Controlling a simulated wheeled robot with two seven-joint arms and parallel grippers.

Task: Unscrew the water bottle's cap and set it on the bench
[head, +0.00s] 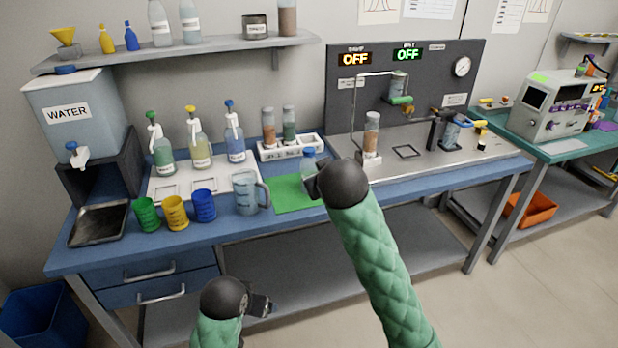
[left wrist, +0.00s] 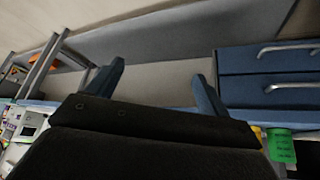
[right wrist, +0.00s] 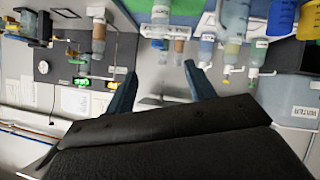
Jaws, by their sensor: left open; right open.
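The water bottle (head: 308,172) is a clear bottle with a blue cap (head: 309,153). It stands upright on a green mat (head: 290,194) on the blue bench (head: 330,190), its lower part partly hidden by my right wrist. In the right wrist view the bottle (right wrist: 160,14) appears upside down, beyond and between the fingertips, apart from them. My right gripper (right wrist: 160,75) is open and empty, mostly hidden behind its wrist in the head view. My left gripper (head: 263,304) is open and empty, low in front of the bench; its spread fingers show in the left wrist view (left wrist: 160,78).
A measuring jug (head: 245,193) stands left of the mat, with coloured cups (head: 176,212) beyond. A tube rack (head: 290,147) is behind the bottle. A rig (head: 405,95) with a filled tube (head: 371,135) is to the right. The bench's front right surface is clear.

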